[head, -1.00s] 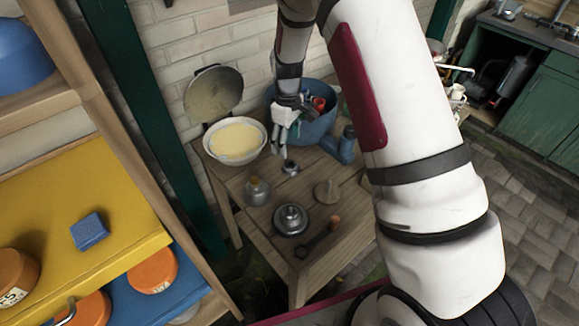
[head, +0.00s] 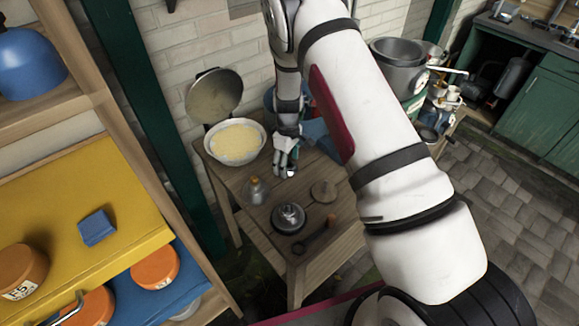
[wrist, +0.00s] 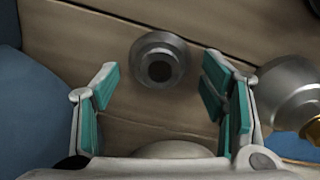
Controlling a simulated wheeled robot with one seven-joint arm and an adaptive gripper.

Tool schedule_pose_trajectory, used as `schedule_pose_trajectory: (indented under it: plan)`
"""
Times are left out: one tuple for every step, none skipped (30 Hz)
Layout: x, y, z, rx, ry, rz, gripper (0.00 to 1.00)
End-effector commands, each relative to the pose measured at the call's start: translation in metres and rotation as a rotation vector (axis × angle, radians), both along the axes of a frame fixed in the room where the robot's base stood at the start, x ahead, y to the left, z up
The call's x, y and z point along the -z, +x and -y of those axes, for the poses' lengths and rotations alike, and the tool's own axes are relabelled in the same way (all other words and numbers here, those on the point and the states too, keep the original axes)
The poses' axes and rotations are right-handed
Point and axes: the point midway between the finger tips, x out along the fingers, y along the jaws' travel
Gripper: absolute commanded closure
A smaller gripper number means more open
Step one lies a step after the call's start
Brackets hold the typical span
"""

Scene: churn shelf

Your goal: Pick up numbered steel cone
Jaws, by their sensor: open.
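A small round steel piece (wrist: 158,60) with a dark hole in its top, likely the steel cone, stands on the wooden table (head: 262,238). In the wrist view it is just beyond and between my fingertips; no number is readable. My gripper (head: 286,168) is over the table's back part and also shows in the wrist view (wrist: 157,100). It is open, with green-padded fingers apart and nothing between the pads. In the head view the gripper mostly hides the small piece.
A steel flask with an orange top (head: 255,190) stands close by, right of the fingers in the wrist view (wrist: 298,92). A round steel weight (head: 288,217), a wooden disc (head: 324,192) and a white bowl (head: 236,142) share the table. A blue tub sits behind my arm.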

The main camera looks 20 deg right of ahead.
Motion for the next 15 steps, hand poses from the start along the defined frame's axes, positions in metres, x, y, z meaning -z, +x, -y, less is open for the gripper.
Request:
schedule_pose_trajectory:
  plan:
    - [-0.0001,0.0003,0.0,0.0,0.0,0.0,0.34]
    - [-0.0001,0.0003,0.0,0.0,0.0,0.0,0.34]
    - [-0.0002,0.0003,0.0,0.0,0.0,0.0,0.34]
    - [-0.0002,0.0003,0.0,0.0,0.0,0.0,0.39]
    - [-0.0002,0.0003,0.0,0.0,0.0,0.0,0.46]
    - [-0.0003,0.0002,-0.0001,0.0,0.0,0.0,0.55]
    - [-0.0003,0.0002,-0.0001,0.0,0.0,0.0,0.62]
    - [-0.0003,0.0002,-0.0001,0.0,0.0,0.0,0.68]
    - [-0.0003,0.0002,-0.0001,0.0,0.0,0.0,0.78]
    - [-0.0002,0.0001,0.0,0.0,0.0,0.0,0.84]
    - [-0.0001,0.0001,0.0,0.0,0.0,0.0,0.89]
    - [0.0,0.0,0.0,0.0,0.0,0.0,0.89]
    - [0.0001,0.0,0.0,0.0,0.0,0.0,0.89]
    - [0.0001,0.0,0.0,0.0,0.0,0.0,0.89]
    - [0.0002,0.0,0.0,0.0,0.0,0.0,0.89]
